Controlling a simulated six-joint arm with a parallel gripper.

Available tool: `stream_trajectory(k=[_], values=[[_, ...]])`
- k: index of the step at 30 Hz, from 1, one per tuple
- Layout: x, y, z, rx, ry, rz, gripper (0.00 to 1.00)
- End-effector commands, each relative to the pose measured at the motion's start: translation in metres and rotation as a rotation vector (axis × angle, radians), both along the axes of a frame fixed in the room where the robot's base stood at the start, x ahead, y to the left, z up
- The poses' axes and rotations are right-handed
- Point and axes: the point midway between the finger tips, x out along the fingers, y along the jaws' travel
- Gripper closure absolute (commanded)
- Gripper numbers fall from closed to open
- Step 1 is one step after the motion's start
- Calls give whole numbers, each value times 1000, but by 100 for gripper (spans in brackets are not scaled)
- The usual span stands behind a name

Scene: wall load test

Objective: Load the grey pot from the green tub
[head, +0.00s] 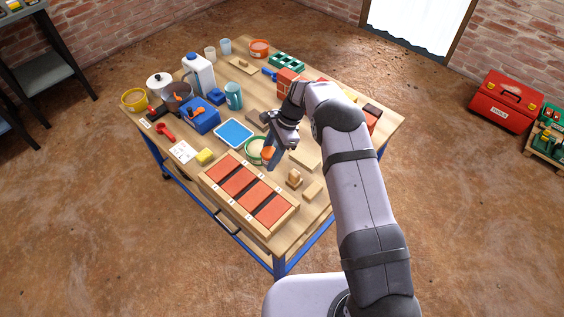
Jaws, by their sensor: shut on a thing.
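The green tub (249,155) stands near the middle of the table and shows as a green rim with a pale inside. My gripper (273,158) points down at the tub's right edge. A small orange thing (267,153) is at its fingertips, and my gripper looks shut on it. Its shape is too small to tell, and I cannot tell if it is in the tub or beside it. A dark grey pot (180,97) stands at the far left of the table, partly hidden by the things around it.
A wooden frame with red panels (246,190) lies along the near edge. Left of the tub lie a blue-and-white tray (233,133) and a yellow sponge (205,156). A white jug (199,76), a blue box (201,117) and a teal mug (234,96) crowd the area near the pot.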

Motion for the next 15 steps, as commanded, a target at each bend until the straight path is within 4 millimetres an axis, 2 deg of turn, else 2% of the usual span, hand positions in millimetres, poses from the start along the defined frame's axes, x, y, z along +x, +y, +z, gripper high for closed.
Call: stream_trajectory(k=[6, 15], values=[[32, 15, -2, 1, -1, -435, 84], [64, 26, 2, 1, -3, -887, 84]])
